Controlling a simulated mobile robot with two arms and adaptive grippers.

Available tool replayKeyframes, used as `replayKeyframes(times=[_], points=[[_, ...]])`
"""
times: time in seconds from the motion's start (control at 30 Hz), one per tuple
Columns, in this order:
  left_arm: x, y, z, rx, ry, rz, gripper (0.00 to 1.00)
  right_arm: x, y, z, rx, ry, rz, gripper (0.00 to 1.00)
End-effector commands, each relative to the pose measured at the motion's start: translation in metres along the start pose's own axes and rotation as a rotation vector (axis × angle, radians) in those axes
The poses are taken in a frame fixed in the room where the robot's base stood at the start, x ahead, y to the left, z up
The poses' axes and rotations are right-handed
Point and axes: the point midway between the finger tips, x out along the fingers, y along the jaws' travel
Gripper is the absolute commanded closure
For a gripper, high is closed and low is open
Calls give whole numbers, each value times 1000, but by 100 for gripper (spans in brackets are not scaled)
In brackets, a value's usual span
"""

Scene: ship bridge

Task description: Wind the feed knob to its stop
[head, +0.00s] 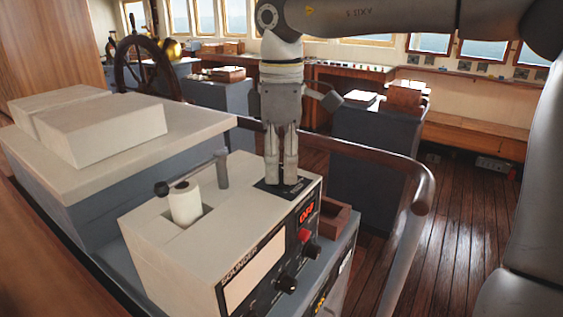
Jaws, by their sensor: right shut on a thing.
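The sounder (160,232) is a cream box with "SOUNDER" on its front panel. My right gripper (281,180) points straight down at the back right of its top, over a small dark plate (267,190). The fingers are close together and shut on the feed knob, which they hide almost wholly. How far the knob is turned cannot be seen. A white paper roll (185,203) sits in a slot in the top. The front has a lit red display (307,212), a red button (304,236) and black knobs (287,283). My left gripper is out of view.
A dark lever with a black ball (161,188) and a grey post (222,170) stand by the paper slot. A curved handrail (424,190) passes behind and right of the sounder. A small brown tray (335,220) is beside it. Cream boxes (103,130) stand at left.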

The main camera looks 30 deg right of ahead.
Motion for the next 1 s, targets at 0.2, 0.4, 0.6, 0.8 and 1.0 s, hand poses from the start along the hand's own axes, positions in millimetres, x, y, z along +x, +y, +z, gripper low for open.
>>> replayKeyframes(times=[0.2, 0.4, 0.6, 0.8, 1.0], points=[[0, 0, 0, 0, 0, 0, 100, -2, 1, 0, 172, 3, 6, 96], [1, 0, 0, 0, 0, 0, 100, -2, 1, 0, 284, 3, 6, 96], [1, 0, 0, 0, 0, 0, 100, -2, 1, 0, 348, 4, 6, 96], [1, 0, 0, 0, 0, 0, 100, -2, 1, 0, 372, 4, 6, 96], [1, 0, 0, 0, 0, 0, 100, -2, 1, 0, 373, 4, 6, 96]])
